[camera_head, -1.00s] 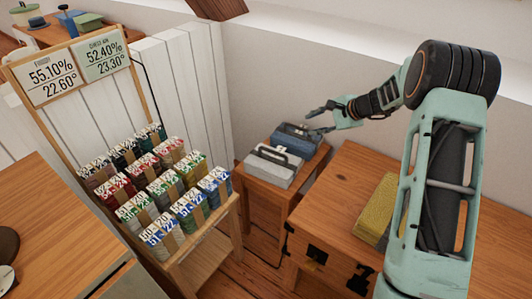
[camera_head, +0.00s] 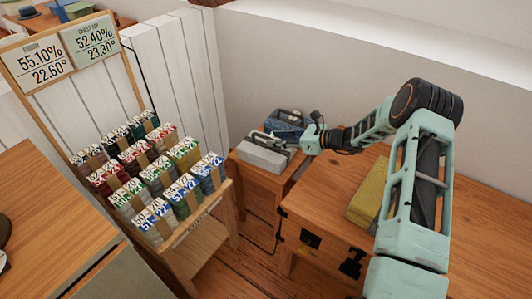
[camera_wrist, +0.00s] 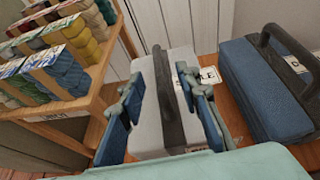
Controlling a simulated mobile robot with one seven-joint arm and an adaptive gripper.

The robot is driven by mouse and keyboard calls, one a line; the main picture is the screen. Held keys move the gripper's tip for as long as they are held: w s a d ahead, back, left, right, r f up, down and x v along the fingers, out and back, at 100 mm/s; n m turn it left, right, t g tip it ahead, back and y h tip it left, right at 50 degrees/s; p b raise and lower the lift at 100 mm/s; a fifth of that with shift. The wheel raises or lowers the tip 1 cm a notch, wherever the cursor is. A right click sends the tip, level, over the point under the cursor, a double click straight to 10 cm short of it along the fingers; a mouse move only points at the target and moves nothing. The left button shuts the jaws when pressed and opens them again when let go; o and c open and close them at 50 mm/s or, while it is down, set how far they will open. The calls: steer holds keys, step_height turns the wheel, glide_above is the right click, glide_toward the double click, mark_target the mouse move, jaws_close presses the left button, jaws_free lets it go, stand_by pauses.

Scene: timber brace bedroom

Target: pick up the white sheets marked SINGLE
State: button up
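The white sheets (camera_head: 262,155) are a pale grey-white bundle with a dark carrying strap, lying on a small wooden stand (camera_head: 262,178). In the wrist view the white sheets (camera_wrist: 148,132) lie straight below my gripper (camera_wrist: 161,78). Its two blue-padded fingers are spread, one on each side of the dark strap (camera_wrist: 166,95), with gaps showing; I cannot tell if either touches. In the head view my gripper (camera_head: 292,140) is over the stand, beside the bundles.
A blue bundle (camera_wrist: 262,90) with its own dark strap lies close to the right of the white one. A rack of coloured yarn packs (camera_head: 150,180) stands on the left. A wooden chest (camera_head: 325,215) with a yellow block (camera_head: 368,195) is on the right.

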mark_target(266, 137)
steer(key=b+x, duration=0.1)
steer(key=x, duration=0.4)
steer(key=shift+r, duration=0.1)
jaws_close()
steer(key=shift+r, duration=0.15)
stand_by(0.4)
